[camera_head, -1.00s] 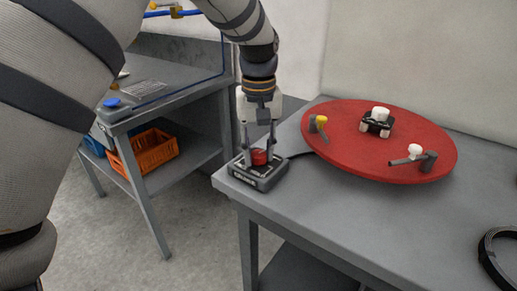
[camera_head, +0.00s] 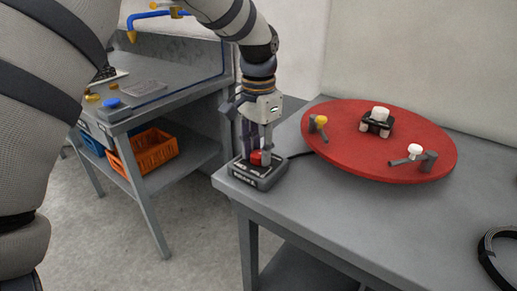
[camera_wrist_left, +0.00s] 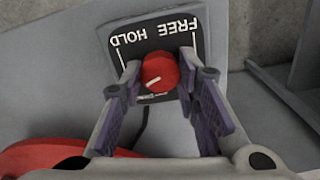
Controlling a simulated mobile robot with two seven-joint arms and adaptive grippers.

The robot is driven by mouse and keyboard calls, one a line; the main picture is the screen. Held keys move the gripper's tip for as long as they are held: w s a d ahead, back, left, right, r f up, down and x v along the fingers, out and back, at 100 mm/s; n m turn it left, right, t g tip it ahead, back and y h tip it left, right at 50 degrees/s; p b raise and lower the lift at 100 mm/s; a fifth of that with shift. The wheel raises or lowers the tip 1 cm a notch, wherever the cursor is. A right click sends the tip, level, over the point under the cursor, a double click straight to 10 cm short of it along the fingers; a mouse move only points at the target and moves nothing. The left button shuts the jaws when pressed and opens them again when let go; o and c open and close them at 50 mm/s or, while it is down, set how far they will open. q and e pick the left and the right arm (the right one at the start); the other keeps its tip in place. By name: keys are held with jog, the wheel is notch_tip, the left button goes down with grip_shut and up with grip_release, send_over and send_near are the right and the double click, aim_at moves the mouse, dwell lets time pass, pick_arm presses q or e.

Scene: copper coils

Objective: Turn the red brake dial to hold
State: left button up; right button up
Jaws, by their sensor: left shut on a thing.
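The red brake dial (camera_head: 256,158) sits on a dark control box (camera_head: 270,180) at the near left corner of the grey table. My left gripper (camera_head: 257,151) points down over the box, with its fingers on either side of the dial. In the left wrist view, the dial (camera_wrist_left: 160,72) is between the two fingertips of the shut gripper (camera_wrist_left: 160,66). The box plate (camera_wrist_left: 120,45) reads FREE and HOLD, upside down, with HOLD at left. A white mark on the dial points to the lower left there. My right gripper is not in view.
A red turntable (camera_head: 380,155) with clamps and a white knob stands right of the box. A black coil (camera_head: 499,255) lies at the right edge. A second bench (camera_head: 150,95) with an orange crate (camera_head: 150,150) stands at left. The table's front middle is clear.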

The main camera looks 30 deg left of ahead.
aim_at(258, 153)
pick_arm(q)
jog(key=shift+f+m, duration=0.1)
jog(key=shift+m, duration=2.1)
jog(key=o, duration=1.2)
jog(key=shift+c, duration=0.2)
notch_tip(258, 153, up, 12)
